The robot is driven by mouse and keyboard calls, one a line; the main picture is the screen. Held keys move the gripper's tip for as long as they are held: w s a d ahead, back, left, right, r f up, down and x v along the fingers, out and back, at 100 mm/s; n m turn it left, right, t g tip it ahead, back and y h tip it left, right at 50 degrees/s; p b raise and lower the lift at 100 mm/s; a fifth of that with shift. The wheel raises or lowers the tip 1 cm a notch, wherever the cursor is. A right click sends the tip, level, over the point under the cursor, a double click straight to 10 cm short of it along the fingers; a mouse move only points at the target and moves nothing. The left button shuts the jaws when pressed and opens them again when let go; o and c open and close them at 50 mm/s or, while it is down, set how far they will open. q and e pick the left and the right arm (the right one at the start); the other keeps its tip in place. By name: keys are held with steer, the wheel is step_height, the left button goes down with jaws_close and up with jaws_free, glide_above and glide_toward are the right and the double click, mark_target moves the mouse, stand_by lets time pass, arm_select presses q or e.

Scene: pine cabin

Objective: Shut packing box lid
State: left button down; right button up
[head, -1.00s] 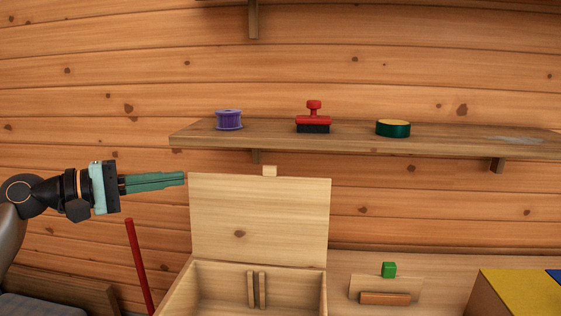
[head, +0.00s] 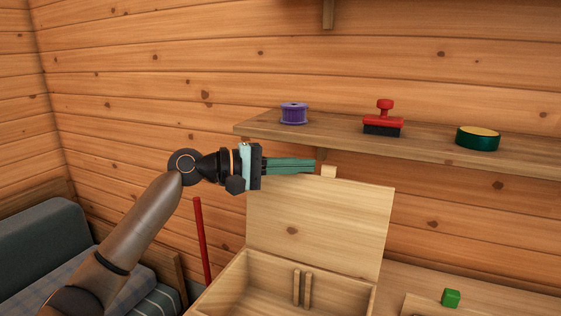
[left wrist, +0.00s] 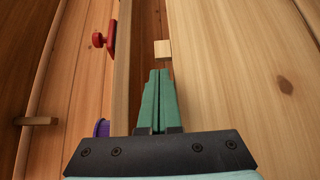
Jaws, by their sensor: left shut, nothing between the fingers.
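The wooden packing box (head: 235,283) stands in the lower middle of the head view. Its lid (head: 335,222) is open and stands upright at the back, with a small tab (head: 329,171) on its top edge. My left gripper (head: 315,166) is shut and empty, with its green fingertips by the lid's top edge, just left of the tab. In the left wrist view the shut fingers (left wrist: 160,72) point toward the tab (left wrist: 162,49), with the lid (left wrist: 235,80) to their right. Whether they touch the lid is unclear. My right gripper is not in view.
A wall shelf (head: 350,134) behind the lid holds a purple spool (head: 294,113), a red stamp (head: 383,120) and a green tape roll (head: 478,138). A red pole (head: 202,240) stands left of the box. A green cube (head: 451,298) is at the right.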

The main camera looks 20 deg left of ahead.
arm_select(q)
steer(key=shift+x, duration=1.3)
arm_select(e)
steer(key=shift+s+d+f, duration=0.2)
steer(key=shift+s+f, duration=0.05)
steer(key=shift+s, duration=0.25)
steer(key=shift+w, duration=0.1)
arm_select(q)
steer(key=shift+s, duration=0.1)
